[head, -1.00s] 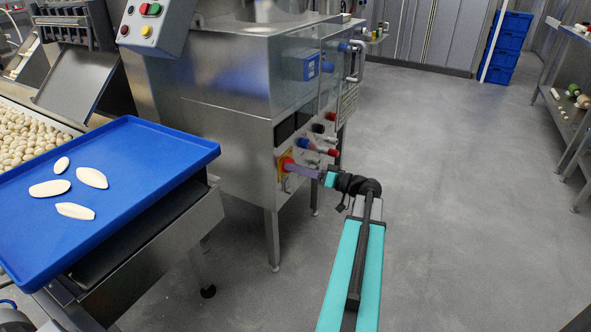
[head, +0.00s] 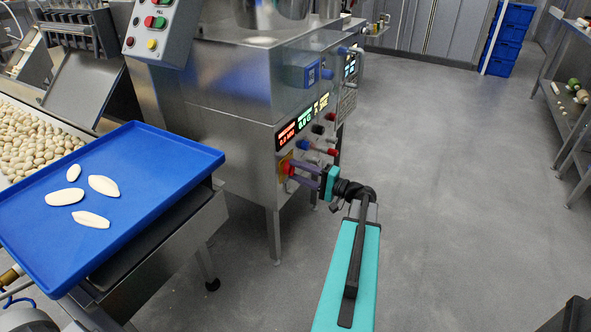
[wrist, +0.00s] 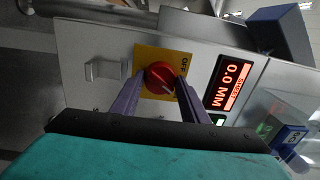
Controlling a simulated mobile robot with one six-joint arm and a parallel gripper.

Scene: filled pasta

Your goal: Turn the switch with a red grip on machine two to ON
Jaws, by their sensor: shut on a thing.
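The switch has a round red grip (wrist: 160,76) on a yellow plate (wrist: 148,54) on the machine's steel front. In the head view the red grip (head: 288,168) sits low at the panel's left. The word OFF shows on the plate's right side in the wrist view; an ON label is not visible. My gripper (wrist: 161,80) has its two purple fingers on either side of the red grip, shut on it. In the head view my gripper (head: 296,171) reaches the switch from the right. A red display (wrist: 230,83) beside the switch is lit and reads 0.0 MM.
A blue tray (head: 140,150) with several pale pasta pieces stands at left. Other knobs (head: 318,129) and lit displays (head: 305,119) crowd the panel right of the switch. A blue box (head: 311,73) juts out above. The floor (head: 450,200) at right is clear.

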